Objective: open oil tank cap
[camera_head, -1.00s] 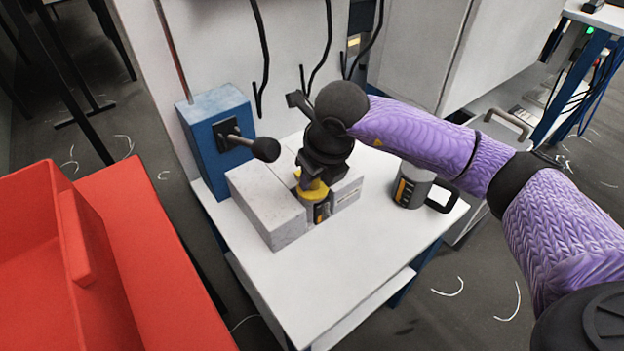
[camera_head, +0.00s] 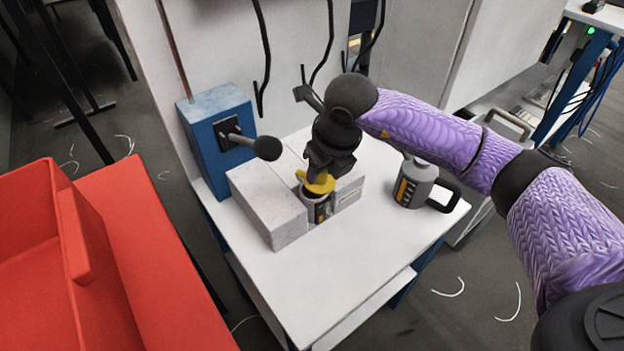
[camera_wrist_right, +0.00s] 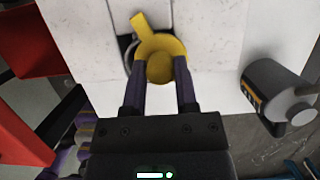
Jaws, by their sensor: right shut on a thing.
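The yellow oil tank cap (camera_head: 319,184) is tilted and raised off the grey and dark oil tank (camera_head: 319,210), whose round rim shows below it. The tank stands among the pale blocks. My right gripper (camera_head: 318,173) is shut on the cap from above. In the right wrist view the cap (camera_wrist_right: 160,45) sits between the two purple fingers (camera_wrist_right: 160,80), and part of the tank's rim (camera_wrist_right: 127,48) shows at its left. My left gripper is not in view.
Pale blocks (camera_head: 268,205) flank the tank on the white table (camera_head: 330,265). A grey jug (camera_head: 412,184) with a black handle stands to the right. A blue box (camera_head: 215,150) with a black-knobbed lever stands behind left. A red bin (camera_head: 110,270) is at the left. The table front is clear.

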